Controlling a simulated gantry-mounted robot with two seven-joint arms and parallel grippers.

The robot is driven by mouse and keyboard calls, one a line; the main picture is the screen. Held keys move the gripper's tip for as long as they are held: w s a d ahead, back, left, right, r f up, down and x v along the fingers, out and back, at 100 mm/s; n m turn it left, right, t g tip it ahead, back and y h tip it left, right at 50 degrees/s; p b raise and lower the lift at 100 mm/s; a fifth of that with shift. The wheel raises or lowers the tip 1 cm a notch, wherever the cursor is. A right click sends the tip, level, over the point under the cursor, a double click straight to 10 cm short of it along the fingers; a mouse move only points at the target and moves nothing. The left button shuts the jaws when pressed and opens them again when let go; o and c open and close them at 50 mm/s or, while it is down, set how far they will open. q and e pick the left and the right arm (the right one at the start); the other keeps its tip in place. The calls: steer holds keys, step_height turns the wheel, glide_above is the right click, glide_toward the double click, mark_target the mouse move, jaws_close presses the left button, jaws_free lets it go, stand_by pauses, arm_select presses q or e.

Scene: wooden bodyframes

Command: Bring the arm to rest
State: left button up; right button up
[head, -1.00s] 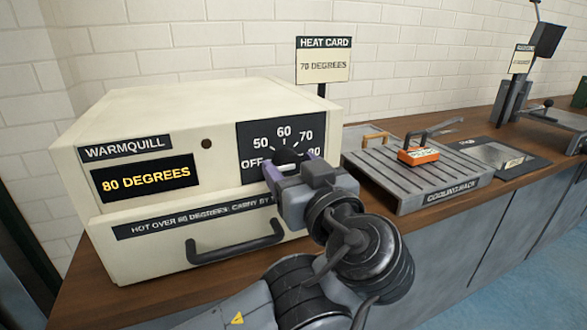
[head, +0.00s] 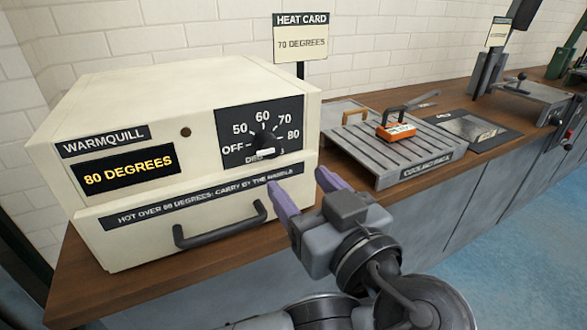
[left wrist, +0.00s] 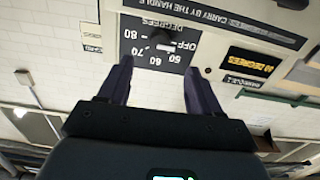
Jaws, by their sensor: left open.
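My left gripper (head: 308,194) is open and empty, with purple fingers apart. It is in front of the lower right of the cream Warmquill heater (head: 75,225), clear of its dial (head: 263,140). In the left wrist view the open fingers (left wrist: 165,85) point toward the dial panel (left wrist: 158,42), seen upside down. The heater's display (head: 128,174) reads 80 DEGREES. The dial is marked OFF, 50, 60, 70 and 80. A heat card (head: 301,42) behind reads 70 DEGREES. My right gripper is not in view.
A cooling rack (head: 390,160) stands on the wooden counter to the right, with an orange handled block (head: 396,133) on it. The heater's drawer handle (head: 222,229) sticks out at the front. Farther right are a dark plate (head: 470,130) and other equipment. Room before the counter is free.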

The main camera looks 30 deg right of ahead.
arm_select(q)
steer(key=shift+s, duration=0.3)
